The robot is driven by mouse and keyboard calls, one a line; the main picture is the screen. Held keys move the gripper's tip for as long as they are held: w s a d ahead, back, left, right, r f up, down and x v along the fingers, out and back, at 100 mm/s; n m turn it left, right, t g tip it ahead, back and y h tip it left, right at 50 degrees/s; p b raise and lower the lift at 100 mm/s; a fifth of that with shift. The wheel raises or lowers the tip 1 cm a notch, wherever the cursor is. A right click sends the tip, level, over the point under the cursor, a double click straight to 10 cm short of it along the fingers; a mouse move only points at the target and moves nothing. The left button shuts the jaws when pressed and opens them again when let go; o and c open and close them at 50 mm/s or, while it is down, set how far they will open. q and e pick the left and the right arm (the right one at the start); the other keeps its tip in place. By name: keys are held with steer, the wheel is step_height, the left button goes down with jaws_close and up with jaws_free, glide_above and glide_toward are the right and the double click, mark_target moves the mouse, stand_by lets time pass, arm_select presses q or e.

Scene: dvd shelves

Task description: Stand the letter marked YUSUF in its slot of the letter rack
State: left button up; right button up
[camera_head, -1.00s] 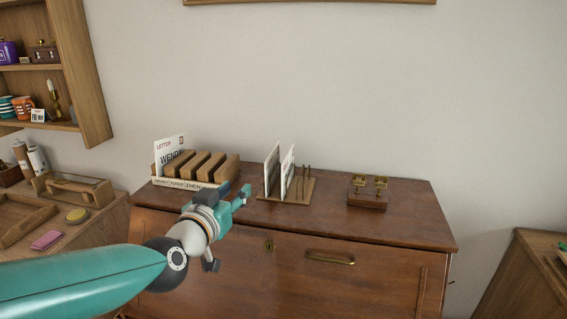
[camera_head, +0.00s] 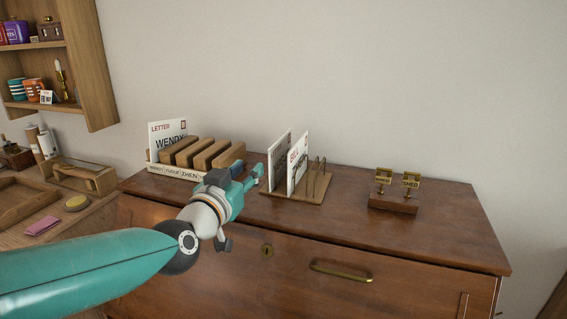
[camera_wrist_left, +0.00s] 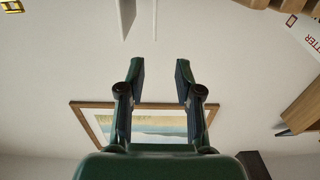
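The letter rack (camera_head: 178,172) stands at the left of the cabinet top, with wooden dividers and name labels on its front. The WENDY letter (camera_head: 167,138) stands in its leftmost slot; the labels to the right seem to read YUSUF and ZHEN. A wire-divider stand (camera_head: 296,196) holds two upright cards, a rear card (camera_head: 278,160) and a front card (camera_head: 298,162) with red print. I cannot read YUSUF on either card. My left gripper (camera_head: 252,178) is in front of the gap between rack and stand. It is open and empty in the left wrist view (camera_wrist_left: 160,82).
A small wooden block with brass tags (camera_head: 392,204) stands at the right of the cabinet top (camera_head: 345,215). The cabinet top's right end is clear.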

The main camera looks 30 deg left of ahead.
arm_select(q)
steer(key=p, duration=0.2)
glide_toward(276, 144)
steer(key=x, duration=0.5)
steer(key=shift+w+a+f, duration=0.1)
steer(key=shift+w+a, duration=0.05)
steer(key=shift+w, duration=0.05)
steer(key=p+x, duration=0.2)
steer(key=x, duration=0.2)
steer(key=shift+w+a, duration=0.15)
steer(key=shift+w, duration=0.5)
jaws_close()
